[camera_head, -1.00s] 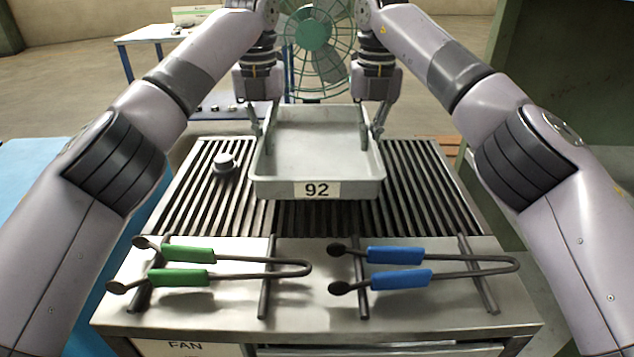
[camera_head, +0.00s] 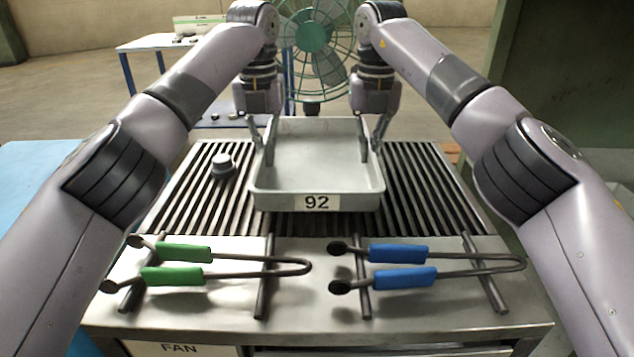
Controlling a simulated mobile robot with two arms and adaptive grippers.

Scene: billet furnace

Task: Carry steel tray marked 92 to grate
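The grey steel tray (camera_head: 317,178) has a white label marked 92 on its front wall. It appears to rest level and empty on the middle of the dark slatted grate (camera_head: 415,185). My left gripper (camera_head: 264,153) is open around the tray's left wall, with one finger inside the tray and one outside. My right gripper (camera_head: 369,150) is open around the right wall in the same way. The fingers look spread apart from the walls. The underside of the tray is hidden.
A small grey knob-like weight (camera_head: 222,167) sits on the grate left of the tray. Green-handled tongs (camera_head: 180,263) and blue-handled tongs (camera_head: 401,266) lie on rests at the front. A green fan (camera_head: 314,60) stands behind, with a blue-legged table (camera_head: 150,42) behind left.

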